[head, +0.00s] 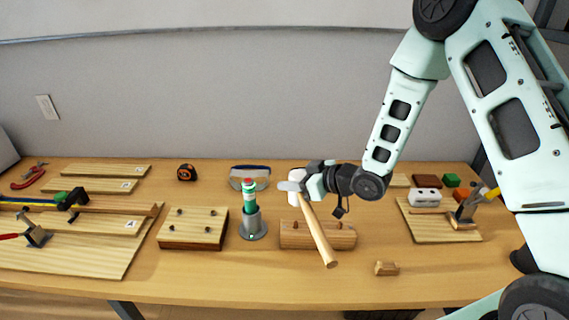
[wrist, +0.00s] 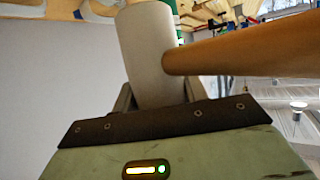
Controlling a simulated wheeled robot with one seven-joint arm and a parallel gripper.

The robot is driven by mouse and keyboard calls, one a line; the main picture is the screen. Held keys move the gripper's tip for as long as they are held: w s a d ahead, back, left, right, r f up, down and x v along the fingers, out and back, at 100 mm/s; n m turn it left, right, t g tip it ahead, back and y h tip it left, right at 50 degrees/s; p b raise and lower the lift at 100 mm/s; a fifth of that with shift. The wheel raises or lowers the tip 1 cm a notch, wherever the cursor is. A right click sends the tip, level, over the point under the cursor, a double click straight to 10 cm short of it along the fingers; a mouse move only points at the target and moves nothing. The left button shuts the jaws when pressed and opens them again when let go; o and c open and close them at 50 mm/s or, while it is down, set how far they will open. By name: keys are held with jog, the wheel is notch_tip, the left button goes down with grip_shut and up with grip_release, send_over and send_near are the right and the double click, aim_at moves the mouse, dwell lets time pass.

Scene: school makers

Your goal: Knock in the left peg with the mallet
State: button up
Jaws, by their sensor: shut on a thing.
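My gripper (head: 298,184) is shut on the pale head of the mallet (head: 318,232), above the bench. In the wrist view the pale cylindrical head (wrist: 149,55) sits between the fingers, and the wooden handle (wrist: 245,52) sticks out to the right. In the head view the handle slants down to the right, in front of a wooden peg block (head: 289,240). The left peg (head: 295,224) shows as a small brown stub on top of the block, left of the handle. Another brown stub, the right peg (head: 340,225), shows right of the handle.
A green bottle (head: 250,197) stands in a grey holder (head: 252,224) left of the block. A board with several dark knobs (head: 193,240) lies further left. A small wooden piece (head: 386,268) lies at the front right. The bench front is mostly clear.

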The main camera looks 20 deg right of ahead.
jog(key=shift+w+f, duration=0.15)
jog(key=shift+w, duration=0.3)
jog(key=shift+f+b, duration=1.35)
jog(key=shift+f, duration=0.45)
jog(key=shift+s, duration=0.1)
notch_tip(320, 180, down, 6)
jog(key=b, duration=0.5)
jog(key=shift+r, duration=0.15)
notch_tip(320, 180, up, 6)
jog(key=p, duration=0.4)
jog(key=shift+f, duration=0.25)
